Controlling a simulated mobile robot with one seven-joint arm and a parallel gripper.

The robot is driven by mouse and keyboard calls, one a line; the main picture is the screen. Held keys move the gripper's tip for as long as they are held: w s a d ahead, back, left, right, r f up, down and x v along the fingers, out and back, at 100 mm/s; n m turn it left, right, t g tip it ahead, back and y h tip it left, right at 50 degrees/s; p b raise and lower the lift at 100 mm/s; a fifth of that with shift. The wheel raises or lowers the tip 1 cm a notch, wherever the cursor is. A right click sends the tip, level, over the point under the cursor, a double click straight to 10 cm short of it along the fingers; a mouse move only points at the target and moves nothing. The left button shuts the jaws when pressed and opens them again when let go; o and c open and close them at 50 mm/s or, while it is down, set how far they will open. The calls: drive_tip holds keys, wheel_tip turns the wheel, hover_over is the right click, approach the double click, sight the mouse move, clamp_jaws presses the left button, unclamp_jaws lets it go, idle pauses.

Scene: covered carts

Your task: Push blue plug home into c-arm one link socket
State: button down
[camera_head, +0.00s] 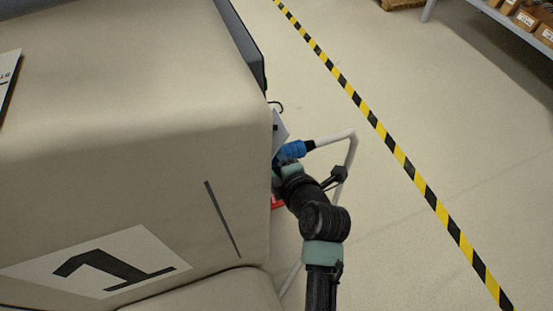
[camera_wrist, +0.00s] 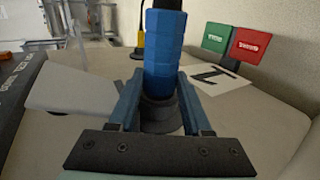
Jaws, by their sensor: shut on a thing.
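The blue plug (camera_head: 291,150) is at the right side of the covered cart marked 1, with its black cable end and a light grey cable leading off to the right. In the wrist view the ribbed blue plug (camera_wrist: 163,50) stands between the two blue fingers of my gripper (camera_wrist: 160,108), which is shut on it. A dark round collar (camera_wrist: 160,118) shows at its lower end; I cannot tell whether this is the plug's nose or the socket. The link socket is not clearly visible, and how deep the plug sits cannot be told.
The beige cart cover (camera_head: 130,150) fills the left. A white tilted panel (camera_head: 279,130) is beside the plug. Green (camera_wrist: 217,38) and red (camera_wrist: 250,45) tags stand nearby in the wrist view. Open floor (camera_head: 450,130) with a striped tape (camera_head: 385,135) lies right.

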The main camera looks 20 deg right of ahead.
sight(298, 149)
drive_tip(key=shift+w+d+r+b, duration=0.1)
drive_tip(key=shift+d+b, duration=0.35)
drive_tip(key=shift+d, duration=0.65)
